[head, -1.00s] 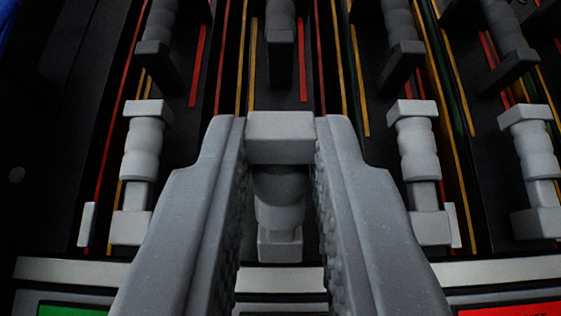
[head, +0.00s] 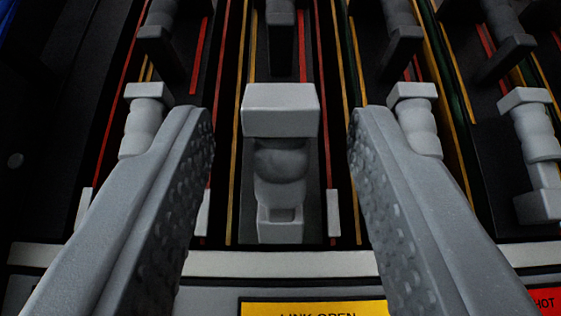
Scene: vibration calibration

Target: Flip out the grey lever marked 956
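A grey lever (head: 281,165) with a square block top and a rounded neck stands in the middle of the head view. My gripper (head: 281,120) is open around it, one finger on each side with clear gaps, touching neither side. The fingers' inner faces are studded. No number 956 is readable on any lever in view, so I cannot tell which lever carries it.
Similar grey levers stand at the left (head: 145,120), the right (head: 414,117) and the far right (head: 533,140), the nearer two partly hidden by my fingers. Darker levers (head: 398,30) line the back. A pale strip (head: 290,262) and a yellow label (head: 314,308) reading "LINK OPEN" lie in front.

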